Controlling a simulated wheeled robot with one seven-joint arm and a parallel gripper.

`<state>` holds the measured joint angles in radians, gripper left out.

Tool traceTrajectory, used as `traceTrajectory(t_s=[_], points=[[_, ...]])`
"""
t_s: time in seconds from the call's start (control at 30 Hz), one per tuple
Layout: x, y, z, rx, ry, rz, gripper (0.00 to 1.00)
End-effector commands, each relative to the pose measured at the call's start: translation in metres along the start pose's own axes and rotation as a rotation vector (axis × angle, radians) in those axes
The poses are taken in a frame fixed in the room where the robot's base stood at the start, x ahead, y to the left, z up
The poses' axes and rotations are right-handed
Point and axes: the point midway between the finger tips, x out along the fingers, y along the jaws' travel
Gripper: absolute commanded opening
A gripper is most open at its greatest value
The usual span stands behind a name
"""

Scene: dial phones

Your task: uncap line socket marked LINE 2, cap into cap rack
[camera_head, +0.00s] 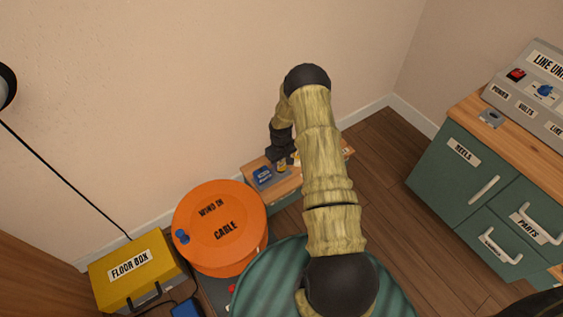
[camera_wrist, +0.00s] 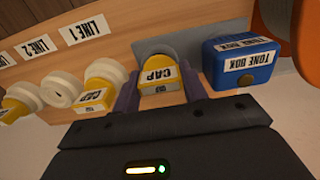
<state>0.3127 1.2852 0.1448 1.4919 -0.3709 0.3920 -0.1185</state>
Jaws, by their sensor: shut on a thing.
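In the wrist view a yellow cap (camera_wrist: 158,82) marked CAP sits between the two fingers of my gripper (camera_wrist: 160,98), which is shut on it. The cap is at a grey plate (camera_wrist: 215,36); whether it rests on it I cannot tell. The LINE 2 label (camera_wrist: 36,46) is on the wooden board, with LINE 1 (camera_wrist: 84,30) beside it. The middle white socket (camera_wrist: 60,90), in line with LINE 2, shows no cap. The sockets either side have yellow caps (camera_wrist: 95,98). In the head view my gripper (camera_head: 281,158) is over the small bench, partly hidden by my arm.
A blue tone box (camera_wrist: 240,65) stands close beside the held cap. It also shows in the head view (camera_head: 262,174). An orange cable drum (camera_head: 222,245) and a yellow floor box (camera_head: 135,270) are at the left. Green drawers (camera_head: 462,190) stand at the right.

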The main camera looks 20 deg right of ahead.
Motion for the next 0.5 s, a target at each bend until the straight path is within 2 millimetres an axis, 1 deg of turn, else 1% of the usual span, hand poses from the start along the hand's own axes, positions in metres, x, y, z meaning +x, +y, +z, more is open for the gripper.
traceTrajectory(t_s=[0.5], points=[[0.0088,0.0001,-0.0002,0.0,0.0,0.0,0.15]])
